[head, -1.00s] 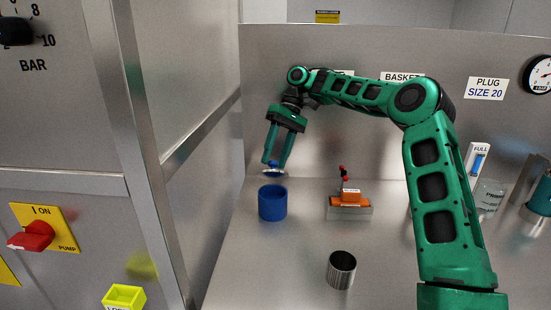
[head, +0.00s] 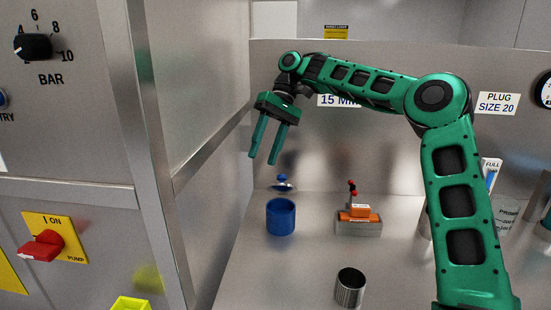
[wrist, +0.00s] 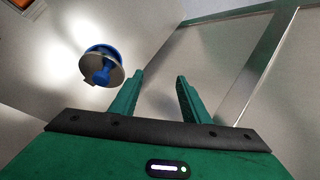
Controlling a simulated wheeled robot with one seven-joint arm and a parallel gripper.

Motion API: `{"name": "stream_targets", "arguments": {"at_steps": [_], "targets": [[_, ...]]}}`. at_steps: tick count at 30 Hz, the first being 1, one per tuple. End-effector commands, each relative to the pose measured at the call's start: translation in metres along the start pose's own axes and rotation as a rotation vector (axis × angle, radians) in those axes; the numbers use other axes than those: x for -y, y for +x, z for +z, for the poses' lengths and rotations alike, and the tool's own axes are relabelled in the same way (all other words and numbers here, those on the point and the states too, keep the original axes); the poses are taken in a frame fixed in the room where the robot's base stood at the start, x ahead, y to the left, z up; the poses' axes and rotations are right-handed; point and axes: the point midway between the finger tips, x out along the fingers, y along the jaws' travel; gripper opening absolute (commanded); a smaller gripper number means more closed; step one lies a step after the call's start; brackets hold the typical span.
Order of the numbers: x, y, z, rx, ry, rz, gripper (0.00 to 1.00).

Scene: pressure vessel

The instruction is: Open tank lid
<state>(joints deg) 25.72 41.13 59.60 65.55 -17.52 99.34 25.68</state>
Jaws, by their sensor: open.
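The lid (head: 283,185), a pale metallic disc with a blue knob, shows just above and behind the rim of a blue open-topped container (head: 281,218). I cannot tell whether the lid is in the air or resting on something. In the wrist view the lid (wrist: 102,65) is beyond and left of the fingers, apart from them. My gripper (head: 261,158) is open and empty, up and left of the lid in the head view. It also shows in the wrist view (wrist: 159,76) with nothing between its fingers.
An orange item (head: 360,212) on a grey block stands right of the blue container. A metal cylinder (head: 350,288) stands nearer. A steel cabinet with a red pump switch (head: 42,246) closes off the left. The counter between these is clear.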

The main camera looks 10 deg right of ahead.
Motion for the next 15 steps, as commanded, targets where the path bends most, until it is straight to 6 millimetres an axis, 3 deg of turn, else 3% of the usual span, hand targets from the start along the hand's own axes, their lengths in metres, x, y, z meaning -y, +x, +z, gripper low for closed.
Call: {"name": "stream_targets", "arguments": {"at_steps": [6, 15], "targets": [[0.031, 0.001, 0.008, -0.001, -0.001, 0.000, 0.42], [0.043, 0.002, 0.011, 0.000, 0.001, 0.000, 0.42]]}}
